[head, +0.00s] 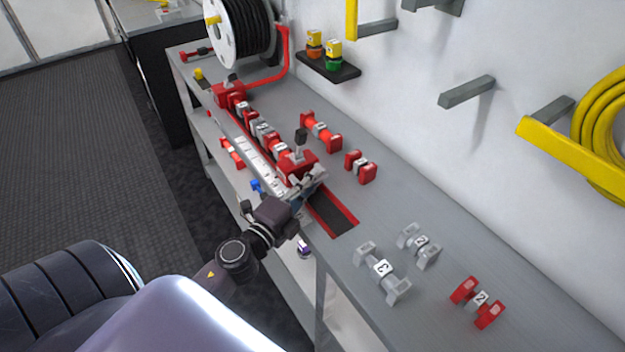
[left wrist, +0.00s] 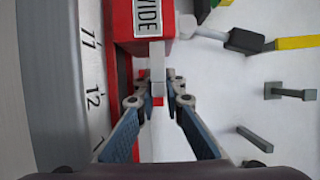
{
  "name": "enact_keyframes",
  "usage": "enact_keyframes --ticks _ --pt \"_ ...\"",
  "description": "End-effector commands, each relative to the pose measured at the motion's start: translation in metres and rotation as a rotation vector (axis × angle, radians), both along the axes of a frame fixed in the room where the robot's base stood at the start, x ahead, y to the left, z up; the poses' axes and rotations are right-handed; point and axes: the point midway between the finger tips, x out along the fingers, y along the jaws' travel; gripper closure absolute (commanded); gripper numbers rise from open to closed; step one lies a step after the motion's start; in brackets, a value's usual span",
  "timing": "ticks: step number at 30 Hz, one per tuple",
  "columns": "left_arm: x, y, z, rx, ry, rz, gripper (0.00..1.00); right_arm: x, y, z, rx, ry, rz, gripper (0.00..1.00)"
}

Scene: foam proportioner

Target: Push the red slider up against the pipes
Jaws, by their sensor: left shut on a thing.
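The red slider (head: 298,166) sits on the long rail along the bench's front edge, with a grey-and-black lever on top. In the left wrist view the slider (left wrist: 122,28) is at the top, with a "WIDE" label. My left gripper (head: 309,184) is at the slider's near end, its fingers (left wrist: 158,88) shut on the slider's grey tab. A row of red and grey numbered pipes (head: 262,129) lies in the rail between the slider and a red end block (head: 229,95). The last pipe is close to the slider; I cannot tell whether they touch. My right gripper is not in view.
Loose red pipes (head: 321,131) lie behind the rail, and grey ones (head: 382,270) lie at the near right with another red one (head: 478,302). A hose reel (head: 238,32) stands at the far end. The rail's dark channel (head: 332,213) is empty on the near side.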

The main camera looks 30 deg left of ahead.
Motion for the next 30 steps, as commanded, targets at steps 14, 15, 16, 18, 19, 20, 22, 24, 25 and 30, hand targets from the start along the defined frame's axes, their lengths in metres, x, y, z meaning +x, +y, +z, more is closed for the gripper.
enact_keyframes --ticks 14,15,16,18,19,20,22,24,25,30 --pt "0.015 0.037 -0.001 0.003 0.001 0.001 1.0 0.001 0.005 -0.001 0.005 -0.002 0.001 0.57" --pt "0.016 0.039 0.0 0.002 0.001 0.003 1.0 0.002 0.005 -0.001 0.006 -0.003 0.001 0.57" --pt "0.016 0.04 0.0 0.001 0.001 0.004 1.0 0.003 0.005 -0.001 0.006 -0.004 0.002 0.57" --pt "0.016 0.042 0.0 0.001 0.0 0.008 1.0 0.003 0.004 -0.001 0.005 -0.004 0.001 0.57" --pt "0.016 0.042 0.001 0.001 -0.001 0.009 1.0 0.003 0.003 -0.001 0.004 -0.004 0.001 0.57" --pt "0.016 0.043 0.001 0.002 -0.001 0.011 1.0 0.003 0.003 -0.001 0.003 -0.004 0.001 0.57" --pt "0.016 0.043 0.001 0.002 -0.002 0.011 1.0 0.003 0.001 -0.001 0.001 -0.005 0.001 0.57" --pt "0.016 0.043 0.002 0.003 -0.003 0.011 0.84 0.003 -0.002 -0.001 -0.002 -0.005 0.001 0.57" --pt "0.016 0.043 0.002 0.003 -0.003 0.01 0.83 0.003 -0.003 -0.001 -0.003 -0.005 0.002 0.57" --pt "0.016 0.04 0.001 0.001 -0.001 0.005 0.83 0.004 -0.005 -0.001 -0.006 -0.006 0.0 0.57"
